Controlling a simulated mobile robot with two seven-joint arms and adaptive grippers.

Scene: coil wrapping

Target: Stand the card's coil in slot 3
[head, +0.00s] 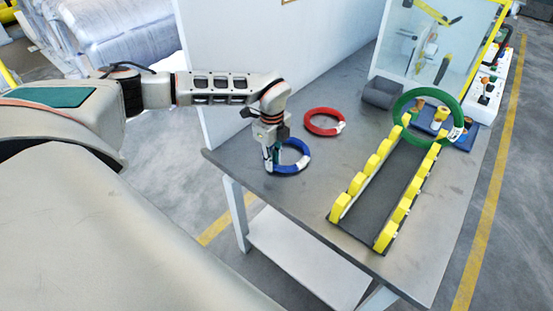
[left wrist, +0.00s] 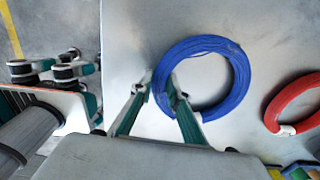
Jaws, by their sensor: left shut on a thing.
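A blue coil (head: 292,157) lies flat on the grey table near its left edge. My left gripper (head: 270,163) points down at the coil's left side and is shut on its ring; the left wrist view shows the fingers (left wrist: 162,95) on either side of the blue ring (left wrist: 235,75). A red coil (head: 308,127) lies flat behind it, also partly in the left wrist view (left wrist: 272,113). A rack (head: 387,188) with two rows of yellow posts stands to the right. A green coil (head: 398,103) stands upright at its far end. No slot numbers are legible.
A grey bin (head: 381,92) and a clear-panelled machine (head: 432,40) stand at the back. A blue tray (head: 425,126) is partly hidden behind the green coil. The table (head: 300,205) is clear between the blue coil and the rack. A white partition (head: 265,60) runs behind my left arm.

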